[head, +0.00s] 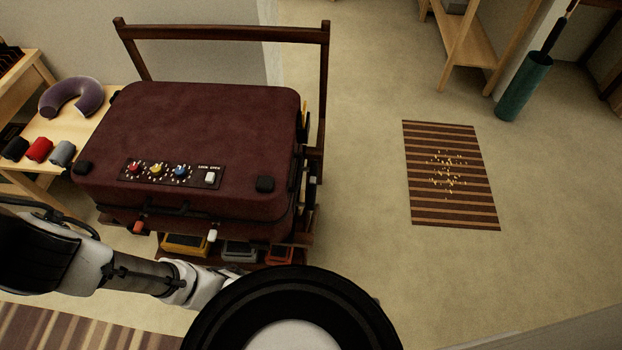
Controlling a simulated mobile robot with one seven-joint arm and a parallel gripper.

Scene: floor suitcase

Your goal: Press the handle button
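A dark maroon suitcase (200,120) lies flat and closed on a wooden rack at the left. Its lid carries a dark panel (128,180) with red, yellow and blue dials and a white lock/open switch (210,178). A dark handle (180,209) runs along the front side. A red latch (138,227) and a white latch (212,236) sit below it. I cannot tell which part is the handle button. My arm reaches in from the lower left, in front of the suitcase. Its end is hidden behind a round black part of my body, so my gripper does not show.
A wooden side table (95,115) with a neck pillow (72,97) and rolled items stands left of the suitcase. Coloured boxes (185,244) sit low under it. A striped mat (450,205) lies on open floor to the right. A teal cylinder (524,86) stands beyond.

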